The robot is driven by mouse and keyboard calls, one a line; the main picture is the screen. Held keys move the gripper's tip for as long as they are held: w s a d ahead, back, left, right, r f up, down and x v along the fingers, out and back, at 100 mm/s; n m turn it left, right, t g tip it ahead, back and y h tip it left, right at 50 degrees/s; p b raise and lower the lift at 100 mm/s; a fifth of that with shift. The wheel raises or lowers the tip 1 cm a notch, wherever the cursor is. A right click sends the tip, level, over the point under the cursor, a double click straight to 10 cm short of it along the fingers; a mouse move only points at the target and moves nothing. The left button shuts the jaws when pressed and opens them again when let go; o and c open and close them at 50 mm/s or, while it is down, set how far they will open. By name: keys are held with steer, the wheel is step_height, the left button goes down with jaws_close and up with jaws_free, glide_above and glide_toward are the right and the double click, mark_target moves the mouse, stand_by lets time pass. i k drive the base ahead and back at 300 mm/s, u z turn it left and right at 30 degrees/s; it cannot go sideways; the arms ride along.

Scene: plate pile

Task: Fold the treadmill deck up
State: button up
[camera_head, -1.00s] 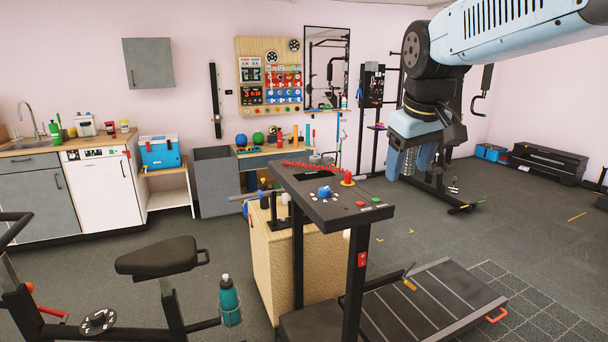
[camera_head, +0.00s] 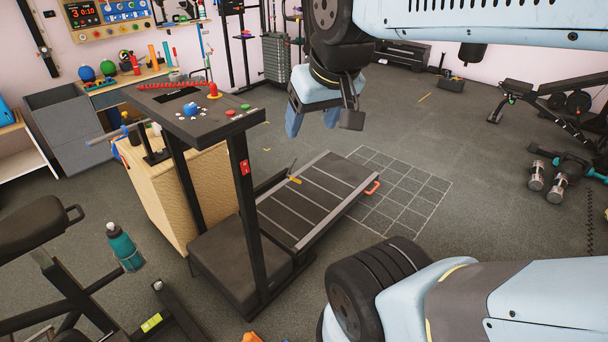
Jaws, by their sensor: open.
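The treadmill deck (camera_head: 318,195) lies flat and low, its dark slatted surface running up and right from the treadmill base. An orange handle (camera_head: 372,187) sticks out at its far right end. A yellow-tipped lever (camera_head: 295,179) stands at the deck's left edge. The treadmill console (camera_head: 196,112) with red, green and blue knobs stands on dark posts at the deck's near end. My gripper (camera_head: 312,118) is open and empty, its blue fingers pointing down above and behind the deck, apart from the handle.
A white grid (camera_head: 400,192) is marked on the floor beside the deck's far end. A wooden cabinet (camera_head: 185,190) stands left of the treadmill. An exercise bike with a teal bottle (camera_head: 124,247) is at the left. Dumbbells (camera_head: 556,185) and a weight bench (camera_head: 540,95) are at the right.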

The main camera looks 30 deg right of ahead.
mark_target(293, 215)
steer(key=z, duration=0.5)
steer(key=k, duration=1.3)
steer(key=z, duration=0.75)
steer(key=i, duration=0.75)
steer(key=z, duration=0.6)
steer(key=i, duration=2.15)
steer(key=u, duration=0.75)
steer(key=i, duration=1.05)
steer(key=u, duration=0.35)
steer(key=k, duration=0.1)
steer(key=u, duration=0.25)
